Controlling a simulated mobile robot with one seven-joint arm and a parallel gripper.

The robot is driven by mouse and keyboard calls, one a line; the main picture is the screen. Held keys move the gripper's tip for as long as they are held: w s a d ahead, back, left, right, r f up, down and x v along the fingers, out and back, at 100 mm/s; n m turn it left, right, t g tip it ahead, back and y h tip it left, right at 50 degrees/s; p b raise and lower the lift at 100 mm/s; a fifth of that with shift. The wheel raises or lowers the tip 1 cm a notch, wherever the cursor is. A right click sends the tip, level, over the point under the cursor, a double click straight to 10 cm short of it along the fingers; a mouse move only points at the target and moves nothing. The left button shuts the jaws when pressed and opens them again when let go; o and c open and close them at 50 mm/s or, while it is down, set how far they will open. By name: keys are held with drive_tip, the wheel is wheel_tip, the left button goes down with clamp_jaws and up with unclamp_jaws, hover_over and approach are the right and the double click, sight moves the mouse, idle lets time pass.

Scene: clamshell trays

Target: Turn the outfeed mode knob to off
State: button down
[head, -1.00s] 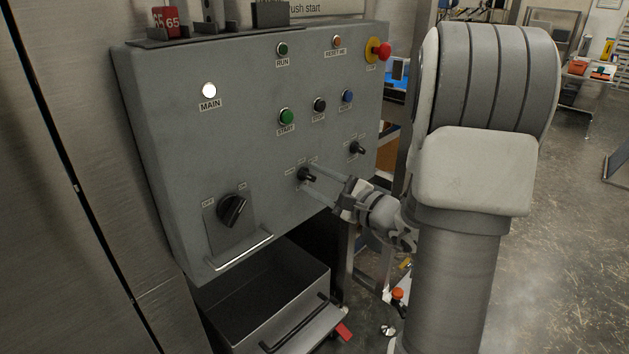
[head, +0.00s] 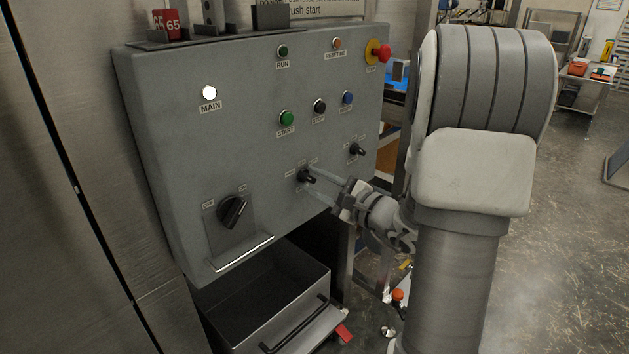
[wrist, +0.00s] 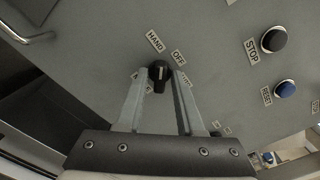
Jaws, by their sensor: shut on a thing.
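My gripper (wrist: 160,88) is shut on a small black selector knob (wrist: 158,70), one finger on each side of it. In the head view this knob (head: 305,176) is the left of two similar black knobs low on the grey control panel (head: 170,140). The wrist view shows a HAND label (wrist: 155,41) above the knob and an OFF label (wrist: 179,57) to its upper right. A further label at the right is partly hidden by a finger. The knob's pale mark points roughly up in the wrist view, nearer HAND than OFF. I cannot read an outfeed label.
The second black knob (head: 357,150) is close to the right. Above are the green START (head: 286,118), black STOP (head: 319,106) and blue (head: 347,97) buttons, and the red emergency stop (head: 380,52). A large rotary switch (head: 232,211) and metal bar handle (head: 240,254) are lower left.

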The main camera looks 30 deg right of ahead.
drive_tip(key=m+p, duration=0.2)
drive_tip(key=m, duration=0.3)
drive_tip(key=shift+r, duration=0.1)
drive_tip(key=shift+m+p, duration=1.35)
drive_tip(key=shift+m, duration=0.75)
drive_tip(key=c, duration=0.8)
unclamp_jaws()
drive_tip(key=shift+c, duration=0.2)
drive_tip(key=shift+s, duration=0.15)
drive_tip(key=p+v, duration=0.1)
drive_tip(key=v, duration=1.6)
